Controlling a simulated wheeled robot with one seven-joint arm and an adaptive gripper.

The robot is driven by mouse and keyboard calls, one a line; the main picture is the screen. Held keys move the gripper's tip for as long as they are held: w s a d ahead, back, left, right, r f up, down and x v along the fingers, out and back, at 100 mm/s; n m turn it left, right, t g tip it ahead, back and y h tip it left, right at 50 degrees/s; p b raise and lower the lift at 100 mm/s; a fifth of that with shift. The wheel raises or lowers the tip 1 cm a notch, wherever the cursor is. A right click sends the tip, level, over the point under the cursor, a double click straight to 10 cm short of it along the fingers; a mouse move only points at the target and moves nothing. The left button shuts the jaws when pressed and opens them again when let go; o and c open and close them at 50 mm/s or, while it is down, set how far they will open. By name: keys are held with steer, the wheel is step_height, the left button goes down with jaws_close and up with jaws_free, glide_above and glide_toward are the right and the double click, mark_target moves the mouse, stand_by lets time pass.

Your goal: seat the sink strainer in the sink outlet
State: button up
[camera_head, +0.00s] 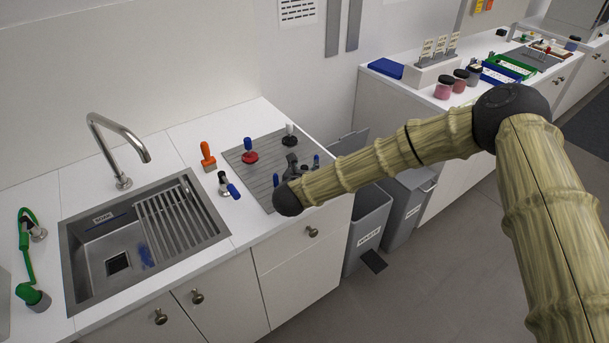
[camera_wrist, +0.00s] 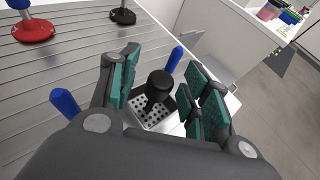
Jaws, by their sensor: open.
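The sink strainer (camera_wrist: 152,113) is a square perforated metal basket with a black knob (camera_wrist: 158,84) on top. It sits on the grey ribbed drainboard (camera_head: 239,161), near its front right edge. My gripper (camera_wrist: 160,92) is open around the knob, with teal-padded fingers on both sides; whether they touch it I cannot tell. In the head view my gripper (camera_head: 293,168) and arm mostly hide the strainer. The sink outlet (camera_head: 118,263) is a dark square hole in the floor of the steel sink (camera_head: 87,300), left of my gripper.
Blue posts (camera_wrist: 65,104) and (camera_wrist: 175,59) stand beside the strainer. A red-based stopper (camera_head: 250,155) and black-based stopper (camera_head: 289,138) stand behind. A rack (camera_head: 170,220) covers the sink's right; a tap (camera_head: 120,130) arches behind.

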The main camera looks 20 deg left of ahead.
jaws_close()
stand_by(0.4)
